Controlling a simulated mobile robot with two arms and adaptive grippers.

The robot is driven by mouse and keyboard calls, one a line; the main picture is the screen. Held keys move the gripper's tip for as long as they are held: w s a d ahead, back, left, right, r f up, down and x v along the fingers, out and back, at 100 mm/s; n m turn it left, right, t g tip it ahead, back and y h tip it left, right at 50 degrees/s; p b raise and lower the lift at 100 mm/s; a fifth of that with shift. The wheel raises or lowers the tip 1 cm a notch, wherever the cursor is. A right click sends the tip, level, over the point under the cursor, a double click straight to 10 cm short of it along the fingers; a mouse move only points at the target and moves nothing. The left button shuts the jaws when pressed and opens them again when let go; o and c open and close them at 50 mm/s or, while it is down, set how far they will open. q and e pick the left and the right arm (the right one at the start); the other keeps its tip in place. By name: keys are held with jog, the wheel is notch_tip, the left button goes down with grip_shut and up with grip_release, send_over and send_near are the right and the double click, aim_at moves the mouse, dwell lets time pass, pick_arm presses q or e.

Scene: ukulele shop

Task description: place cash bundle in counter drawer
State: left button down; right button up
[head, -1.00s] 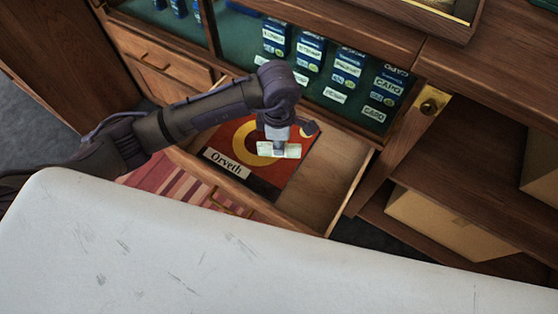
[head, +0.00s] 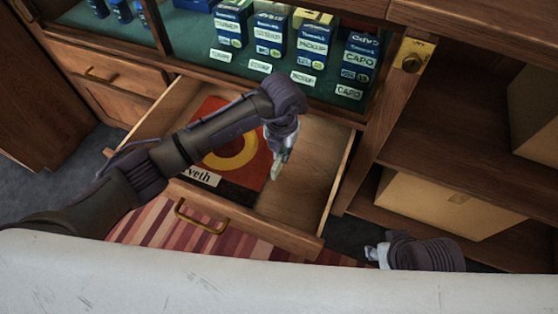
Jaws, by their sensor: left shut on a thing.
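The counter drawer (head: 310,185) is pulled open under the glass display. A red and dark flat sleeve with a yellow ring (head: 213,163) lies in its left and middle part. The drawer's right part is bare wood. My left gripper (head: 279,160) is over the drawer, shut on the small pale green cash bundle (head: 276,171), which shows nearly edge-on. I cannot tell how high the bundle is above the drawer floor. My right gripper (head: 376,255) shows at the lower right, outside the drawer; its fingers are too small to read.
Boxes labelled as capos and pickups (head: 295,45) stand behind the display glass. A shut drawer (head: 100,70) is at the left. Open shelves with a cardboard box (head: 445,205) are at the right. A striped rug (head: 165,228) lies below the drawer front.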

pick_arm(q)
notch_tip(320, 180, down, 4)
jog(key=shift+f+b, duration=0.15)
jog(key=shift+b, duration=0.3)
pick_arm(e)
jog(key=shift+f, duration=0.4)
pick_arm(q)
jog(key=shift+f, duration=0.1)
jog(key=c, duration=1.2)
grip_release()
